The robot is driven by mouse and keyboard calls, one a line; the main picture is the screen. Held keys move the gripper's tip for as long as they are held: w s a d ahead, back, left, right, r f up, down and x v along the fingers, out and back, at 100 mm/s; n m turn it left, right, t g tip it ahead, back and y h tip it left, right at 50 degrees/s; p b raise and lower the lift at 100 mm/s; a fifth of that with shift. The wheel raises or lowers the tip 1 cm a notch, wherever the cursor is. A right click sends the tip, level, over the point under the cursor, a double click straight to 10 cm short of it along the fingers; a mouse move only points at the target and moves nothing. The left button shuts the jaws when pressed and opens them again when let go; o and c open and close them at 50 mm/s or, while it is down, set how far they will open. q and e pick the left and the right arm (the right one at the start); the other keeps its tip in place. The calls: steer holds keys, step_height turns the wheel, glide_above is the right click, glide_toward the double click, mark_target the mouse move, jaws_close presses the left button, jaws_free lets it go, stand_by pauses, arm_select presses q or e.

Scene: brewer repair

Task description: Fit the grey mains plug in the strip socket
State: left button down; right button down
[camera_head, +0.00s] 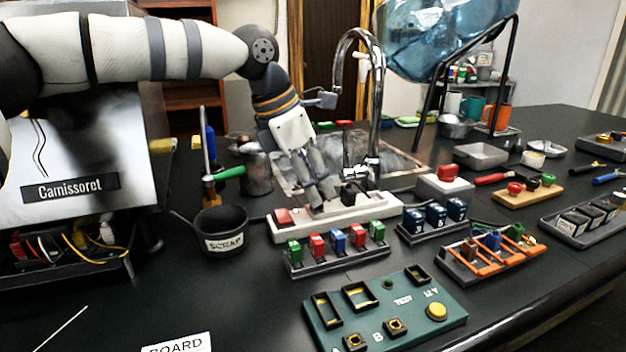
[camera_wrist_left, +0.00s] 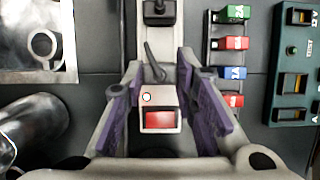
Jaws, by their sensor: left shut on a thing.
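The white power strip (camera_head: 335,218) lies on the bench with a red switch (camera_head: 283,216) at its left end. A black plug (camera_head: 354,191) stands on the strip's right part; it also shows at the top of the left wrist view (camera_wrist_left: 160,10). My left gripper (camera_head: 322,196) points down over the strip, between the switch and the black plug. It is shut on a grey item, apparently the grey mains plug (camera_wrist_left: 157,74), which is mostly hidden by the fingers. I cannot tell whether its pins are in a socket. My right gripper is not in view.
A rack of coloured blocks (camera_head: 336,262) stands just in front of the strip, with a green test board (camera_head: 405,318) nearer. The chrome tap (camera_head: 378,100) rises close behind. A black scrap pot (camera_head: 221,222) stands to the left, and blue blocks (camera_head: 437,215) to the right.

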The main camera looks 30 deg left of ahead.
arm_select(q)
steer(key=shift+f, duration=0.55)
stand_by(1.4)
steer(key=c, duration=1.2)
jaws_free()
steer(key=shift+r, duration=0.1)
steer(key=v, duration=1.2)
